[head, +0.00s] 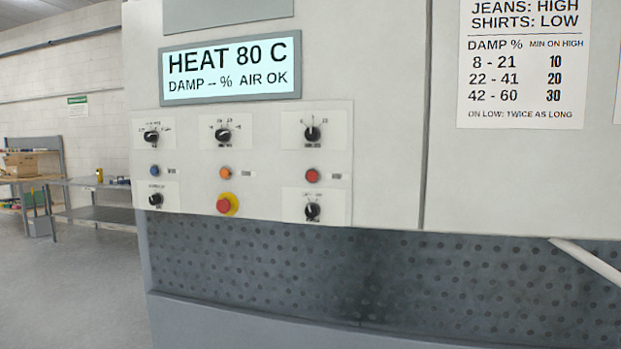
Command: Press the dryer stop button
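The dryer's control panel (256,165) is on the pale machine front, below a lit display (230,70) reading "HEAT 80 C", "DAMP -- %" and "AIR OK". A small red button (312,176) is at the panel's right. An orange button (225,172) is in the middle and a blue button (155,170) at the left. Their small labels are too blurred to read, so I cannot tell which is marked stop. A larger red mushroom button (224,205) on a yellow base is below the orange one. Neither of my grippers is in view.
Several black knobs (312,133) surround the buttons. A dark perforated panel (400,280) lies below. A drying chart (525,65) is at upper right. A pale rod (588,262) crosses the lower right. Metal tables (95,185) stand far left, with open floor before them.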

